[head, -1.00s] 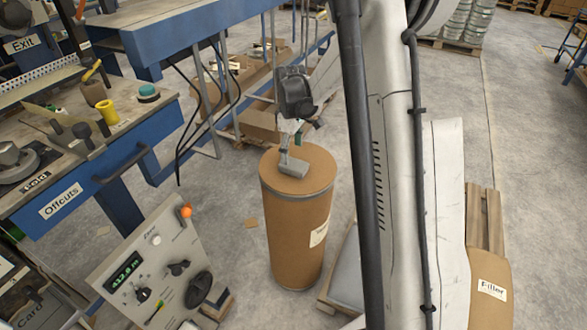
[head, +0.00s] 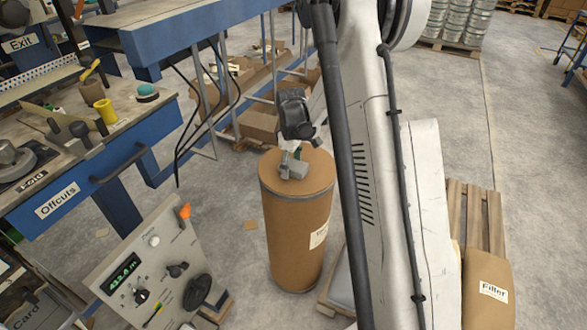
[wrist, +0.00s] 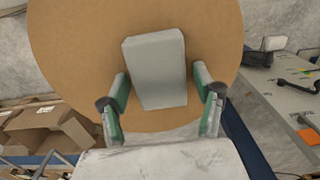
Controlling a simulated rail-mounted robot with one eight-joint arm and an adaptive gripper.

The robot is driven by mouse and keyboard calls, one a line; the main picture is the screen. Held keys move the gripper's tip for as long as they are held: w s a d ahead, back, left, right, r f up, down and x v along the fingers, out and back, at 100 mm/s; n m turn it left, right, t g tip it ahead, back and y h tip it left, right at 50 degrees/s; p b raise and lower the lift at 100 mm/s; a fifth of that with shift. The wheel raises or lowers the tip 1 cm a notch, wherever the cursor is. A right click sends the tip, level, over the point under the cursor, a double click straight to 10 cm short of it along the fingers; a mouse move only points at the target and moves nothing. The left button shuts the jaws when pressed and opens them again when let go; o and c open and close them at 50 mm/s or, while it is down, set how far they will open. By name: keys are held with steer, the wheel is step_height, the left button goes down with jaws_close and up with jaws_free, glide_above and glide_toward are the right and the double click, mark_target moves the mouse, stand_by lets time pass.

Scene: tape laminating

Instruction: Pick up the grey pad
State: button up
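The grey pad (wrist: 155,70) is a pale block on the round brown top of a drum (wrist: 75,50). My gripper (wrist: 163,103) is open, with one green-lined finger on each side of the pad's near end. A small gap shows between the pad and each finger, and nothing is held. In the head view, my gripper (head: 293,158) is low over the top of the drum (head: 295,230), and the pad (head: 288,170) shows partly behind the fingers. The fingertips' exact height above the drum top is hard to tell.
A control panel (head: 150,260) with knobs and an orange-tipped switch stands left of the drum. A blue workbench (head: 110,150) with tools and an Offcuts label is at the left. A pallet with a Filler sack (head: 487,290) is at the right. Cardboard boxes (head: 262,120) lie behind.

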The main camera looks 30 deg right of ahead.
steer(key=c, duration=1)
steer(key=shift+r, duration=0.1)
